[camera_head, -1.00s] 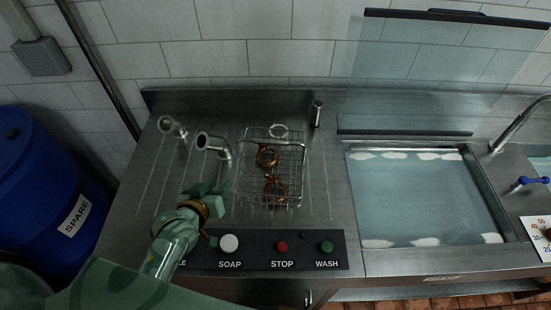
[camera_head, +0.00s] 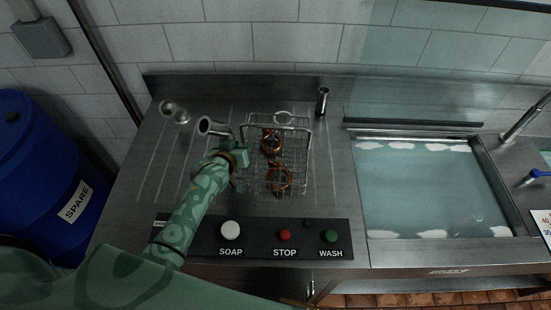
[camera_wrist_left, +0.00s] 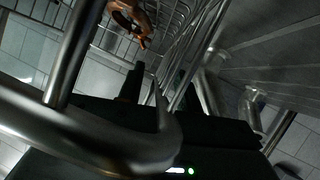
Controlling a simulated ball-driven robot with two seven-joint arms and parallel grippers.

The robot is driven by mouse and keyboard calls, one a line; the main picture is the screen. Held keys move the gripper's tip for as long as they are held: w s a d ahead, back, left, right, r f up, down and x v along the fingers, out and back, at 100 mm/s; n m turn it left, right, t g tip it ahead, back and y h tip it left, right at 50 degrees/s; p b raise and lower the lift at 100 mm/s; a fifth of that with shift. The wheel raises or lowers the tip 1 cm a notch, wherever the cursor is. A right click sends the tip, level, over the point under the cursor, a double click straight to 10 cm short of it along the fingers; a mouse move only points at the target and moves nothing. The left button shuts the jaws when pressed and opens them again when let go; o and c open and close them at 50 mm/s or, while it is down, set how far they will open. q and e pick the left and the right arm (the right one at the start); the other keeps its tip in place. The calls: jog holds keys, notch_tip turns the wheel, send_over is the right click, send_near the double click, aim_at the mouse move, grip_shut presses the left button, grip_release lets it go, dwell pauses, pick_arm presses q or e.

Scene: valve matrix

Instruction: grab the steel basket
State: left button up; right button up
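The steel basket (camera_head: 297,160) is a wire basket on the ribbed steel drainboard in the head view, holding a few copper-coloured parts (camera_head: 272,142). My left gripper (camera_head: 239,171) is at the basket's left side, its fingertips partly hidden by the wrist in the head view. In the left wrist view its fingers (camera_wrist_left: 155,88) stand apart close to the basket's wires (camera_wrist_left: 185,45), with a bent wire showing between them. A firm hold on the basket does not show. A copper part (camera_wrist_left: 128,17) also shows there. My right gripper is not in view.
A bent steel pipe (camera_head: 213,128) stands just left of the basket, and a short upright tube (camera_head: 322,101) behind it. A button panel (camera_head: 258,240) lies in front. A water-filled sink (camera_head: 430,195) is to the right, a blue barrel (camera_head: 35,180) to the left.

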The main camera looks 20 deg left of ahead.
pick_arm(q)
jog(key=shift+c, duration=1.2)
grip_shut()
jog(key=shift+r, duration=0.1)
jog(key=shift+w, duration=0.1)
